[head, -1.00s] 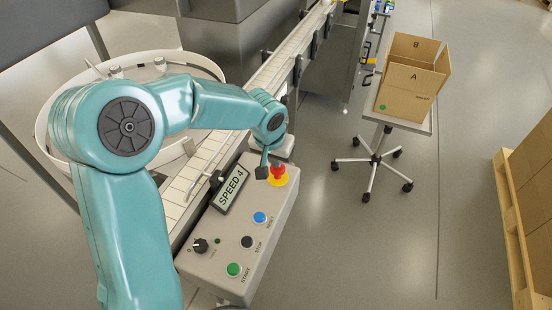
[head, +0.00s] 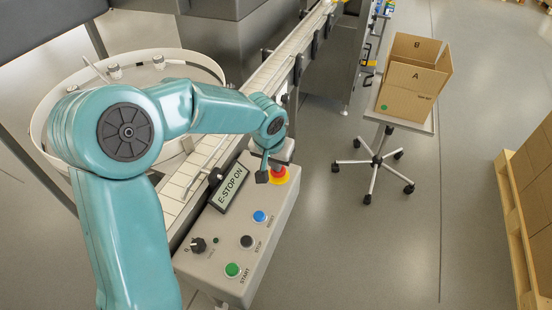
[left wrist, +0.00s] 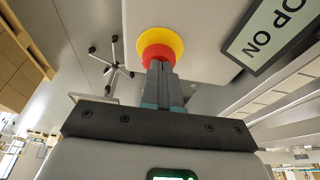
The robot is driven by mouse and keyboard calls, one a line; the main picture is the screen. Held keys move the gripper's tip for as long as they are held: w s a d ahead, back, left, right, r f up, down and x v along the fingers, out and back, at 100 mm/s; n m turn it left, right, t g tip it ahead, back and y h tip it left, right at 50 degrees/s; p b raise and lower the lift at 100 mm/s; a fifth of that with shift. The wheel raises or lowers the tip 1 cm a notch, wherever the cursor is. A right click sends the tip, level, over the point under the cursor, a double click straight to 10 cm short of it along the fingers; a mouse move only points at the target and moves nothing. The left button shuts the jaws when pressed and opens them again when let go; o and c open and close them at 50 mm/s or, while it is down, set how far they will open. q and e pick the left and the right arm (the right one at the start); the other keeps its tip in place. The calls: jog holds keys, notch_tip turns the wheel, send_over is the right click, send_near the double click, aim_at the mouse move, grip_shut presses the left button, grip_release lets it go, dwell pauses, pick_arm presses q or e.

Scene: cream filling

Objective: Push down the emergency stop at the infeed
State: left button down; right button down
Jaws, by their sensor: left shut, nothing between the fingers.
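The emergency stop is a red button (head: 278,171) on a yellow ring at the far end of the grey control box (head: 215,262). It also shows in the left wrist view (left wrist: 152,52), straight ahead of the fingertips. My left gripper (head: 263,177) is shut and empty, with its fingertips at the red button and appearing to touch it; the fingers hide part of it. In the left wrist view the shut fingers (left wrist: 160,72) overlap the red cap. The display (head: 232,190) on the box reads "E-STOP ON". My right gripper is not in view.
Blue (head: 260,216), black (head: 247,241) and green (head: 232,270) buttons and a black knob (head: 198,245) sit on the same box. A conveyor (head: 268,75) runs behind it. A wheeled stand holds an open carton (head: 407,92) at the right. Open floor lies between.

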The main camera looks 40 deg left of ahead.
pick_arm(q)
jog(key=shift+s+f, duration=0.1)
jog(key=shift+f, duration=0.1)
notch_tip(320, 180, up, 5)
jog(key=p, duration=0.3)
jog(key=shift+r, duration=0.2)
notch_tip(320, 180, up, 8)
send_over(272, 186)
jog(key=shift+r+b, duration=0.25)
jog(key=shift+b, duration=0.05)
jog(key=shift+s+r, duration=0.1)
jog(key=shift+s, duration=0.05)
